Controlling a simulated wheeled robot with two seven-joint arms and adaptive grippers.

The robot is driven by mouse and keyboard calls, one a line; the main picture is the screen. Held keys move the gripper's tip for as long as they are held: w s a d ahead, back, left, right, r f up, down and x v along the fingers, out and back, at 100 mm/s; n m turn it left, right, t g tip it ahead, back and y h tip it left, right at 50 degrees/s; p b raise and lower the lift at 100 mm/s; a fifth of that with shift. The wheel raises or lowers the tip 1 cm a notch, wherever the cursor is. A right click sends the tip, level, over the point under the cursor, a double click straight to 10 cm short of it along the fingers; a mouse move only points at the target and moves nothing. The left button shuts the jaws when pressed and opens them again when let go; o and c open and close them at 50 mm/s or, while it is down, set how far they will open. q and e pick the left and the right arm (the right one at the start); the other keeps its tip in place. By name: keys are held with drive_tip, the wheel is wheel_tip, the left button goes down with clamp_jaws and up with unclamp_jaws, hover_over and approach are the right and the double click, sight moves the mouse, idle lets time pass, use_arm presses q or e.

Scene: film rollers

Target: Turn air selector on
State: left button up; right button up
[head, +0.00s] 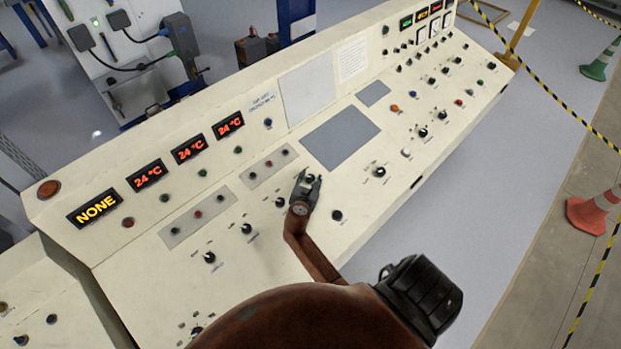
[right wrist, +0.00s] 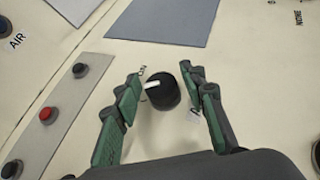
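A round black selector knob (right wrist: 162,92) with a white pointer mark sits on the cream panel in the right wrist view. My right gripper (right wrist: 166,73) is open, with one green-and-grey finger on each side of this knob. I cannot tell whether either finger touches it. In the head view my right gripper (head: 308,178) is over the middle of the console, and it largely hides the knob. The word AIR stands near a blue button at the left of the right wrist view. The label of the knob between my fingers is not readable. My left gripper is not in view.
The sloped console (head: 130,250) carries several other knobs, including one black knob (head: 337,215) just right of my gripper. A grey button strip (right wrist: 55,120) lies to the left in the right wrist view. Displays read NONE (head: 95,208) and 24 °C. Traffic cones (head: 592,214) stand right.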

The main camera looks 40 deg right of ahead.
drive_tip(key=c, duration=0.9)
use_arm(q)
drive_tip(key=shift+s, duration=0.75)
